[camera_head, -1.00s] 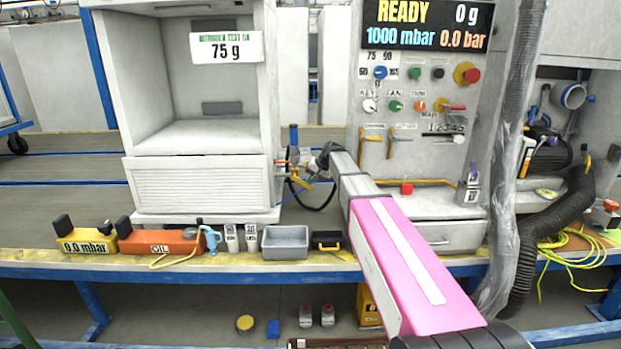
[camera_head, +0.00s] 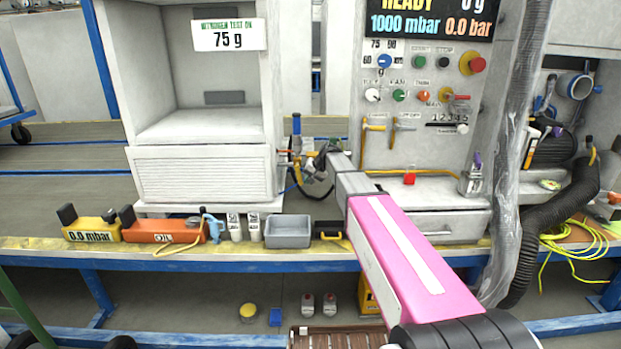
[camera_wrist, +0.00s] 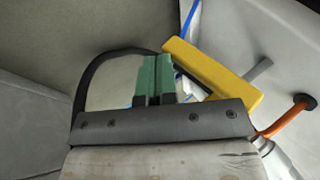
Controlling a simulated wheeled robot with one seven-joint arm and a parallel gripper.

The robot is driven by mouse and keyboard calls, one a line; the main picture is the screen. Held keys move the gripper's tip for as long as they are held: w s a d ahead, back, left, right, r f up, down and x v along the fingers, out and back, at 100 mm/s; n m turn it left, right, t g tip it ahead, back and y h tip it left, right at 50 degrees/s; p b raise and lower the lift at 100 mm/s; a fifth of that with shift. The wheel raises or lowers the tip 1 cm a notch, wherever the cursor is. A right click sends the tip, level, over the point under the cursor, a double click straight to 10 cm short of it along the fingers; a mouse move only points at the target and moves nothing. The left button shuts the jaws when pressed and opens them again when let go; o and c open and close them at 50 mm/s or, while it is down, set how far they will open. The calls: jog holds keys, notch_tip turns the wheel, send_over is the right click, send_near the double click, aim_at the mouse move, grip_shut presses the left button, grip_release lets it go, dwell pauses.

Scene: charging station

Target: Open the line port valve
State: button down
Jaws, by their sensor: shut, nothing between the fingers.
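A yellow lever (camera_wrist: 212,75) lies close to the right of my gripper (camera_wrist: 154,62) in the wrist view. The two green fingers are together with nothing between them, beside the lever's upper left part. Whether they touch the lever I cannot tell. In the head view my gripper (camera_head: 318,160) is at the right side of the white cabinet, by small fittings with yellow parts (camera_head: 296,166). These are small and partly hidden by the gripper. No label shows which valve is the line port.
The white cabinet (camera_head: 205,175) stands left of the gripper, the control panel (camera_head: 425,140) right. A black hose loop (camera_wrist: 88,85) and an orange tube (camera_wrist: 285,120) are close by. A grey bin (camera_head: 288,232) and an orange box (camera_head: 165,231) sit on the bench front.

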jog(key=shift+a+f, duration=0.25)
jog(key=shift+a, duration=0.1)
jog(key=shift+a+f, duration=0.1)
jog(key=shift+a, duration=0.05)
dwell(0.5)
